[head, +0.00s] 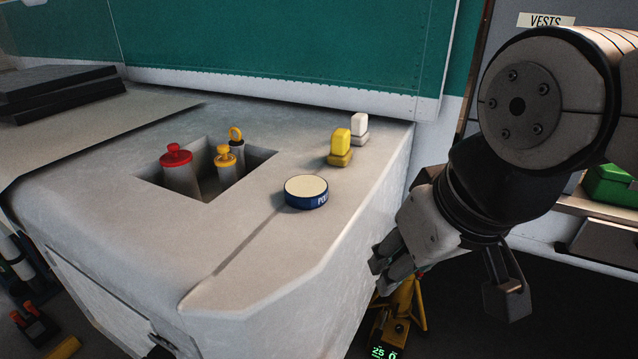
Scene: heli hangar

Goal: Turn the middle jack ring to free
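No jack ring can be made out for certain. A yellow device (405,305) with dark parts and a lit green readout (384,352) stands low on the floor at the bottom centre, beyond the white cabinet's right side. It is partly cut off by the frame and may be a jack. My gripper (388,268) hangs above it, pointing down and left, beside the cabinet's right edge. I see nothing held, and the gripper looks apart from the yellow device.
The white cabinet top (250,250) fills the left and middle. Its recess holds a red-capped cylinder (177,170), a yellow-capped one (226,168) and a yellow-ringed item (236,137). A blue-sided round tin (306,192) and yellow (340,148) and white (359,129) blocks stand nearby.

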